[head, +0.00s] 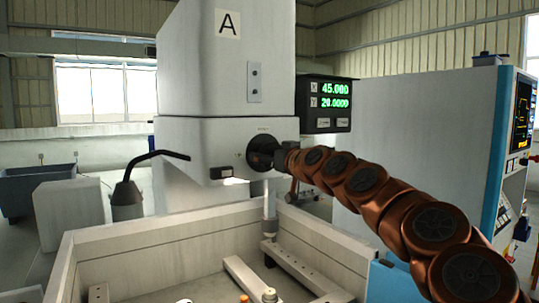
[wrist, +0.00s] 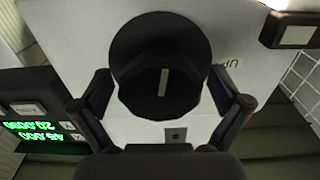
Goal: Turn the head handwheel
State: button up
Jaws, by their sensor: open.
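The head handwheel (head: 262,152) is a black round knob on the front of the white machine head (head: 187,148). In the wrist view the handwheel (wrist: 160,75) shows a wide disc, a lobed hub and a pale index line. My gripper (head: 285,158) is right at the handwheel in the head view and partly covers it. In the wrist view my gripper (wrist: 163,95) is open, with one finger on each side of the hub. I cannot tell whether the fingers touch it.
A display with green digits (head: 329,103) hangs right of the head. Below is an open tank (head: 165,245) with fixture bars (head: 290,268). A bent black nozzle (head: 152,160) stands at left. A control cabinet (head: 410,130) stands at right.

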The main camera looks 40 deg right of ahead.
jog(key=shift+c, duration=0.4)
jog(key=c, duration=1.1)
